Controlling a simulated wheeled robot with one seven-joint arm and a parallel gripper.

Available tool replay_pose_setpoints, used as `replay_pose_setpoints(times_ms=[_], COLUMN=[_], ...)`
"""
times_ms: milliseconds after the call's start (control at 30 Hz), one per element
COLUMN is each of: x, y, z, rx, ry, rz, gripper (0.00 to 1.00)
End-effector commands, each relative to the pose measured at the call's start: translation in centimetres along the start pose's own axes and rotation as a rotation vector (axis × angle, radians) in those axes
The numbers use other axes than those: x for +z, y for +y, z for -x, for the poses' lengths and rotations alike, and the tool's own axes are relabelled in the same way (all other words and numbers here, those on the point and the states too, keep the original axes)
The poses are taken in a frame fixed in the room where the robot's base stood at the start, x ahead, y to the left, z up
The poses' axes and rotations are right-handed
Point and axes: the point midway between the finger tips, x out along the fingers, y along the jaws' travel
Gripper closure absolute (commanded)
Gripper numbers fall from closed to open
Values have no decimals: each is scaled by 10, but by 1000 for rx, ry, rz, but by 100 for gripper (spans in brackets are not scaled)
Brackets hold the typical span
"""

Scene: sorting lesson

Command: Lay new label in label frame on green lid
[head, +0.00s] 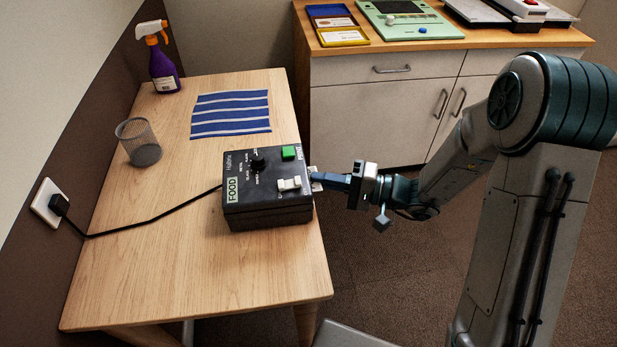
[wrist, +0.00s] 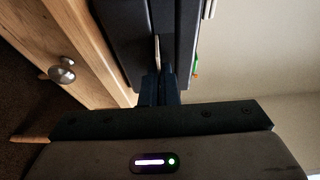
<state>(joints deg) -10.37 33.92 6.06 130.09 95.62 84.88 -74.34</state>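The black label printer (head: 268,205) stands on the wooden table's right edge, its display reading FOOD. A small white label (head: 316,179) sticks out of its right side; it also shows edge-on in the wrist view (wrist: 157,50), coming from a slot. My gripper (head: 326,180) is at this side of the printer, its dark fingers close together on the label's outer end. The fingers also show in the wrist view (wrist: 160,88). A light green lid-like piece (head: 440,30) lies on the cabinet top at the back, with a dark rectangle; whether this is the label frame I cannot tell.
Yellow-rimmed (head: 343,44) and blue (head: 312,10) trays with labels lie left of the green piece. A mesh cup (head: 137,140), a spray bottle (head: 163,70) and a striped cloth (head: 230,113) are on the table (head: 130,270). The printer's cord (head: 150,222) runs to a wall socket.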

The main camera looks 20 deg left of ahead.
Motion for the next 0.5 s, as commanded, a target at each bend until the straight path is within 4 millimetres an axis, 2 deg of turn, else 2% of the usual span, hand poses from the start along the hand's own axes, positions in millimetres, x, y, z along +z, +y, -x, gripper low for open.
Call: replay_pose_setpoints(times_ms=[500], x=[-4], y=[0], z=[7], rx=[0], ry=[2], rz=[0], gripper=[100])
